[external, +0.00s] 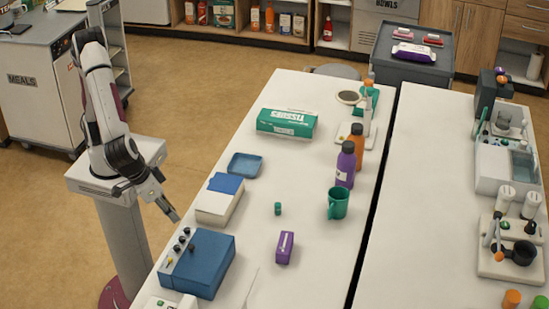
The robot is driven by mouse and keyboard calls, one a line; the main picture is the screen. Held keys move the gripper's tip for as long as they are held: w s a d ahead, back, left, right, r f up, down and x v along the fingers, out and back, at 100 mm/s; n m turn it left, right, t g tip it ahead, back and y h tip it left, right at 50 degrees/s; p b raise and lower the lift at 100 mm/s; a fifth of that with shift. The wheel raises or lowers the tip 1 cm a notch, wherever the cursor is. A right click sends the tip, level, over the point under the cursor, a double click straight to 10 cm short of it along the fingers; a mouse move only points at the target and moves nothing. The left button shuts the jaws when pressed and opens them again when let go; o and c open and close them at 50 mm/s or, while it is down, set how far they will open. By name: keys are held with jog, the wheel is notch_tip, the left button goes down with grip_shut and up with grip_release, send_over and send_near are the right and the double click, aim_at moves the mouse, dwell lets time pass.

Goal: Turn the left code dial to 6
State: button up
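A blue box (212,265) stands near the front left corner of the white table. Its lighter sloped panel (172,262) faces my arm and carries several small black dials (181,239). The dial markings are too small to read, so I cannot tell which number any dial points to. My gripper (173,214) points down just above and behind the dials, apart from them as far as I can see. Its fingers are too small to show whether they are open or shut, and no held object is visible.
A white box with a blue top (217,204) stands close to my gripper. A blue tray (245,165), green tissue pack (287,122), small green container (278,208), purple box (285,247) and green mug (338,203) stand farther off. The table between them is clear.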

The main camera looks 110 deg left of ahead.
aim_at(186, 229)
jog(key=shift+f, duration=0.15)
jog(key=shift+x, duration=3.75)
jog(key=shift+c, duration=0.4)
grip_shut()
